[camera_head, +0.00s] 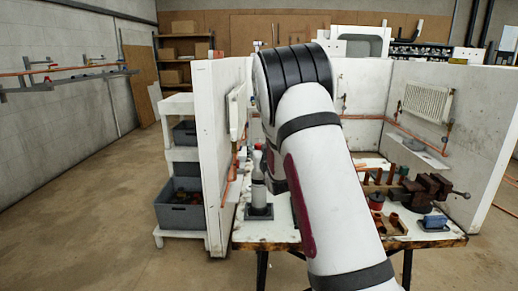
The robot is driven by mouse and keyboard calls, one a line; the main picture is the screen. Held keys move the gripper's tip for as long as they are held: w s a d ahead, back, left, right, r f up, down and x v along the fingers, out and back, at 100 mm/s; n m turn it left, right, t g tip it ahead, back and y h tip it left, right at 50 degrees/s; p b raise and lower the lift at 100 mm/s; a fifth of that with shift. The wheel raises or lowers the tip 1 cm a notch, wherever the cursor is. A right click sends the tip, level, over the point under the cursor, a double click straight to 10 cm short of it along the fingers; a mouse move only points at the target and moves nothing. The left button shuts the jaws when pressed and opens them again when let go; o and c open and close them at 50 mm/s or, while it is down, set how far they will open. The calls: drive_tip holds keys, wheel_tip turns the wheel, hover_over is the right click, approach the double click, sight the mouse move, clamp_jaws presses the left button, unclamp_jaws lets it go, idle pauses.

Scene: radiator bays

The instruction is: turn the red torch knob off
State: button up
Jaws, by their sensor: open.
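A slim white-and-dark upright piece (258,190) stands at the left part of the workbench, over a dark square base (259,212). A small red part (259,147) shows at its top, close beside my arm. It looks like the torch with its red knob, but it is too small to be sure or to tell the knob's setting. My arm rises across the middle of the view, bends at the top and comes down behind itself. My gripper is hidden behind the arm, so its distance from the red part cannot be seen.
The workbench (285,234) carries a dark vise (428,188), a red can (376,201), brown blocks (390,224) and a blue item (435,221) at right. White partitions (212,150) flank it. Copper pipes and a radiator (427,101) hang at right. The left floor is clear.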

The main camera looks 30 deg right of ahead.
drive_tip(key=shift+c, duration=0.3)
clamp_jaws()
drive_tip(key=shift+w+f+m+h+b, duration=0.1)
drive_tip(key=shift+m+h+b, duration=0.3)
drive_tip(key=shift+h+b, duration=0.25)
drive_tip(key=shift+a+m+g+h+b, duration=0.15)
drive_tip(key=shift+m+g+h+b, duration=0.75)
drive_tip(key=shift+h+b, duration=0.35)
drive_tip(key=shift+w+m+g+h+b, duration=0.1)
drive_tip(key=shift+m+g+h+b, duration=0.45)
drive_tip(key=shift+m+g+h, duration=0.35)
drive_tip(key=m+g+h, duration=0.4)
drive_tip(key=g, duration=0.1)
drive_tip(key=shift+h, duration=0.3)
drive_tip(key=shift+m+g+h+b, duration=0.55)
drive_tip(key=shift+m+g+h, duration=0.25)
drive_tip(key=shift+m+g, duration=1.2)
drive_tip(key=shift+d+g, duration=0.2)
drive_tip(key=shift+g, duration=0.4)
